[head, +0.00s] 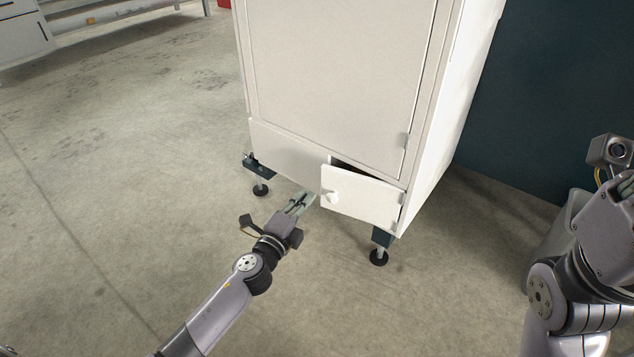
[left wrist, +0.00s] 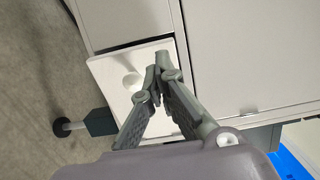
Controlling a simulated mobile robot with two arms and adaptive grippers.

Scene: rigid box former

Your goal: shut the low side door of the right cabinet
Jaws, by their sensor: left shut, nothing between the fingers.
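The white cabinet (head: 345,70) stands on dark feet in the middle of the head view. Its low side door (head: 365,199) is partly open, swung outward, with a dark gap along its top edge. A round white knob (head: 331,197) sits near the door's left edge. My left gripper (head: 306,196) is shut and empty, close to the left of the door's knob edge. In the left wrist view, the shut fingertips (left wrist: 161,62) overlap the door (left wrist: 112,76), with the knob (left wrist: 132,82) beside them; contact cannot be told. My right arm shows at the right edge, but its fingers are not visible.
Cabinet feet (head: 379,256) stand below the front corners. A grey bin (head: 563,228) is partly hidden behind my right arm, near a dark wall panel (head: 545,95). The concrete floor left of the cabinet is clear.

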